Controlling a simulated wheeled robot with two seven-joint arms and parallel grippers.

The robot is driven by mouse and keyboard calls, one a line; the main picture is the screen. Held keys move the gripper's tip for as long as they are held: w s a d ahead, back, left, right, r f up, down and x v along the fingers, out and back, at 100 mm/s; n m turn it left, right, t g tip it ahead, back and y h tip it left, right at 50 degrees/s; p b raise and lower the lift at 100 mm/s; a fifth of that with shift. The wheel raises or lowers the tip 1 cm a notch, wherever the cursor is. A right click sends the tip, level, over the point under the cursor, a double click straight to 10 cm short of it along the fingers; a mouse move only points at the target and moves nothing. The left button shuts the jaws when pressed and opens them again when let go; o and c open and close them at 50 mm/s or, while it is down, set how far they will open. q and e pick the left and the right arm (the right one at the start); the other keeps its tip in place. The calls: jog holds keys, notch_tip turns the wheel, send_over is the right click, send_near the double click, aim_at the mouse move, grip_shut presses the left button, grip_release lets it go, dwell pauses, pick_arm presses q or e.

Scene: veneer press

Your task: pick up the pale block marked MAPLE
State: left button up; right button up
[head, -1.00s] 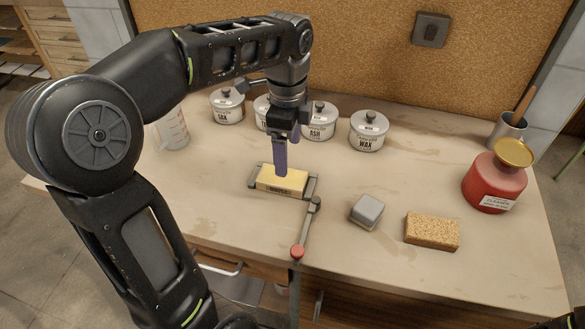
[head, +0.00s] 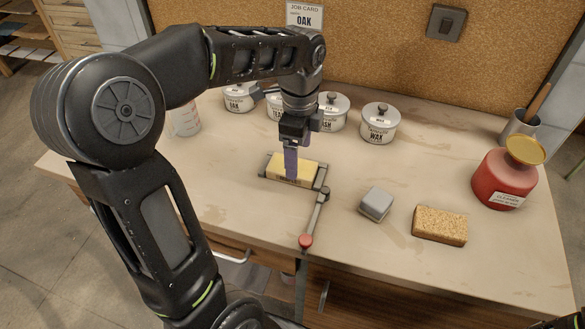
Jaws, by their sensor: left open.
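The pale yellow block (head: 306,171) sits on the bench between the dark metal bars of a clamp-like holder (head: 324,178). Dark lettering on its front face is partly covered and too small to read. My left gripper (head: 291,178) points down with its purple-grey fingers at the block, overlapping its middle in the head view. It is open; I cannot tell whether the fingers touch the block or straddle it.
A lever with a red knob (head: 306,241) extends from the holder towards the front edge. A grey block (head: 375,204), a cork-like block (head: 440,225) and a red cleaner bottle (head: 503,180) stand to the right. Several lidded tins, including WAX (head: 379,125), line the back. A job card (head: 304,17) reads OAK.

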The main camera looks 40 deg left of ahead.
pick_arm(q)
notch_tip(320, 180, down, 4)
jog(key=shift+r, duration=0.1)
jog(key=shift+c, duration=0.2)
dwell(0.4)
jog(key=c, duration=1.5)
jog(key=shift+r, duration=0.15)
notch_tip(320, 180, up, 10)
